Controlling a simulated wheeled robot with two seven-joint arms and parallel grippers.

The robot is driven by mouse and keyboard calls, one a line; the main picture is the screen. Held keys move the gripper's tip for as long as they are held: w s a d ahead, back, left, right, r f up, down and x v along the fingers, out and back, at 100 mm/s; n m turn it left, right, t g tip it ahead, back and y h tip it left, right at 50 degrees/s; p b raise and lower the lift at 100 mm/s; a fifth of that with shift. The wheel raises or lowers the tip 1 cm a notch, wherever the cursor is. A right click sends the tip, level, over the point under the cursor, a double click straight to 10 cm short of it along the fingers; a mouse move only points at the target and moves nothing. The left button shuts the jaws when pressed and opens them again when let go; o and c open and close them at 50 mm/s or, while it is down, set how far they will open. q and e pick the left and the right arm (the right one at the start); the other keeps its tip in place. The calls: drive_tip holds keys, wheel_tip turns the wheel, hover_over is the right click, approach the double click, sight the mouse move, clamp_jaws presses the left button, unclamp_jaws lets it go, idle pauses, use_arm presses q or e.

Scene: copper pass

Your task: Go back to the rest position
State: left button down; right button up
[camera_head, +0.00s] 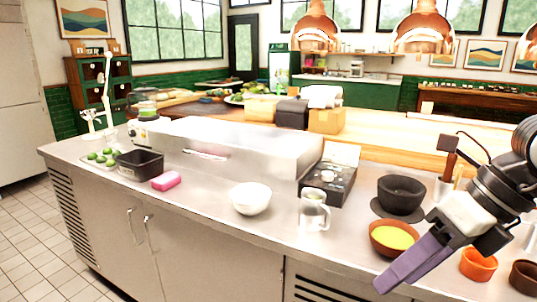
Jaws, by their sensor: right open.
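My right gripper (400,278) reaches in from the right edge, over the front right of the steel counter (225,240). Its purple fingers point down and left, near the counter's front edge. It is open, and I see nothing between the fingers. The fingers pass just in front of a brown bowl with yellow-green contents (393,237); I cannot tell the exact gap. My left gripper does not show.
An orange bowl (478,265) and a dark brown bowl (525,278) stand close to my right gripper. A black bowl (401,194), a glass jug (313,212), a white bowl (250,198) and a pink sponge (166,181) also stand on the counter.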

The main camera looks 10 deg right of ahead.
drive_tip(key=w+a+r+m+t+y, duration=0.2)
drive_tip(key=a+m+y, duration=0.5)
drive_tip(key=a+y, duration=0.95)
drive_tip(key=w+d+f+m+t+h, duration=0.3)
drive_tip(key=f+m+t+h, duration=0.35)
drive_tip(key=f+m, duration=0.4)
drive_tip(key=w+d+f+m+t+h, duration=0.3)
drive_tip(key=f+m+t+h, duration=0.35)
drive_tip(key=f+m, duration=0.35)
drive_tip(key=s+f+m+g+h, duration=0.2)
drive_tip(key=s+f+m+g, duration=0.2)
drive_tip(key=s+f, duration=0.5)
drive_tip(key=s+f+m+g+h, duration=0.3)
drive_tip(key=s+f, duration=0.6)
drive_tip(key=f, duration=0.6)
drive_tip(key=m+g, duration=0.2)
drive_tip(key=shift+a+f+g+h, duration=0.15)
drive_tip(key=shift+f+g+h, duration=0.15)
drive_tip(key=shift+f+h, duration=0.05)
